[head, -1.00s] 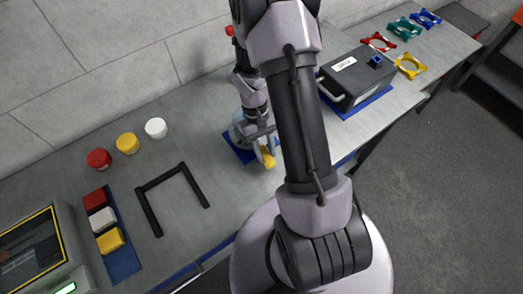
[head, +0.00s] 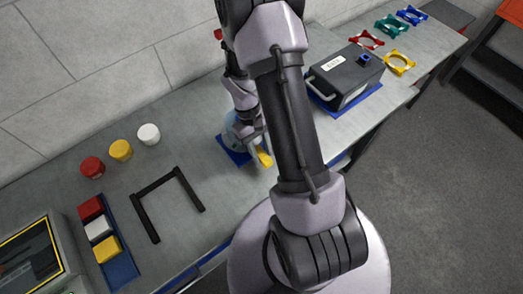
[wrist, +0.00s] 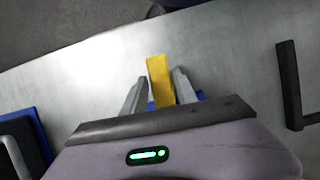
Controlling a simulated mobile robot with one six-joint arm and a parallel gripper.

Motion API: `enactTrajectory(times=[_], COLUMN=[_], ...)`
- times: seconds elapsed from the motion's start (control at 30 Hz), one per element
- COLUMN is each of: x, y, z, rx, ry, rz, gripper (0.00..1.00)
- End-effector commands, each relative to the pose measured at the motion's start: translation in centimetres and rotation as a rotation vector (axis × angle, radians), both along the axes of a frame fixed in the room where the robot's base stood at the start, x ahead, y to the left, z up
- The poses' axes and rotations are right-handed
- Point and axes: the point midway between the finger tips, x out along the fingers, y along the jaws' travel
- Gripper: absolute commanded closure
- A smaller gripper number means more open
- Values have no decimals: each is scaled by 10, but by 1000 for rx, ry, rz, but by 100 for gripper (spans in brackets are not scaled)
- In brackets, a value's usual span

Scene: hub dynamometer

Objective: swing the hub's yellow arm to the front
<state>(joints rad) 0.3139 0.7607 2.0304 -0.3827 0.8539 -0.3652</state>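The hub (head: 236,132) is pale blue-grey, sits on a blue base plate on the bench, and is mostly hidden behind my gripper. Its yellow arm (head: 264,158) sticks out toward the bench's front edge, slanting a little right in the head view. In the wrist view the yellow arm (wrist: 159,75) stands between the two grey fingers of my gripper (wrist: 160,86), its end reaching past the fingertips. The fingertips are close on both sides of it; I cannot tell whether they press on it. Bits of blue base show behind the fingers.
A black U-shaped frame (head: 153,228) lies left of the hub, with red, yellow and white caps and a blue strip of coloured blocks (head: 124,266) beyond. A dark box (head: 345,80) with a handle stands to the right. Coloured rings lie farther right.

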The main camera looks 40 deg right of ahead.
Motion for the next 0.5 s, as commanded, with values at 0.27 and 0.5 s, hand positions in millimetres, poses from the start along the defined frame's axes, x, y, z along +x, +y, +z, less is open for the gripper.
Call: enactTrajectory(times=[0.27, 0.5], x=[0, 7], y=[0, 0], z=[0, 18], rx=[1, 0], ry=[1, -1], rz=[0, 0], gripper=[49, 49])
